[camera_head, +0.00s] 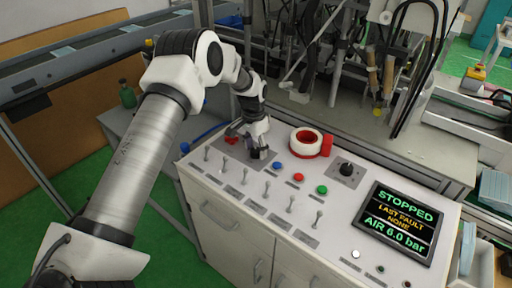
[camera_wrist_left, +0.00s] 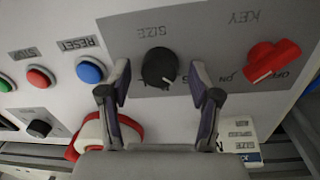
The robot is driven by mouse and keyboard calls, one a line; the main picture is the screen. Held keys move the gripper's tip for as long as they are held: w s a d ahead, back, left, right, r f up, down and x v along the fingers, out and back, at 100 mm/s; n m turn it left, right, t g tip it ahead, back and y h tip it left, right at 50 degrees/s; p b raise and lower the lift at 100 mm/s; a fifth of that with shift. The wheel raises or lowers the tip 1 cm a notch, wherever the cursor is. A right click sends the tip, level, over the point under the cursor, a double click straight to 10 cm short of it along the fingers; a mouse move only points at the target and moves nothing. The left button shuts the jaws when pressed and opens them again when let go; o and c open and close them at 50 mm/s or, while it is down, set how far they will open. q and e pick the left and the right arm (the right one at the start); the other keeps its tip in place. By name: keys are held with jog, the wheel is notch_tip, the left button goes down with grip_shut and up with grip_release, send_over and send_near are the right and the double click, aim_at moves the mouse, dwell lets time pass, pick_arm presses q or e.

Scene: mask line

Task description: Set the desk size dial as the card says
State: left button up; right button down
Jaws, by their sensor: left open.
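The black size dial (camera_wrist_left: 159,67) sits on a grey plate marked SIZE in the left wrist view. My left gripper (camera_head: 257,150) is open over the desk's back left part. In the left wrist view its fingertips (camera_wrist_left: 158,80) stand on either side of the dial, apart from it; their height above the desk is unclear. A white printed label or card (camera_wrist_left: 240,138) shows partly behind the right finger; its text is too small to read. My right gripper is not in view.
A red key switch (camera_wrist_left: 272,62) is beside the dial. Blue (camera_head: 278,166), red (camera_head: 298,177) and green (camera_head: 322,189) buttons, a red-and-white roll (camera_head: 306,142), another black knob (camera_head: 346,169) and a row of toggle switches are on the desk. The screen (camera_head: 398,222) reads STOPPED.

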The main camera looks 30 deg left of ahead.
pick_arm(q)
jog(key=c, duration=1.1)
jog(key=shift+c, duration=0.2)
jog(key=m, duration=0.8)
jog(key=shift+d+m, duration=0.1)
jog(key=shift+m, duration=0.2)
jog(key=shift+g, duration=0.3)
jog(key=o, duration=1.1)
jog(key=shift+p, duration=0.3)
jog(key=shift+o, duration=0.2)
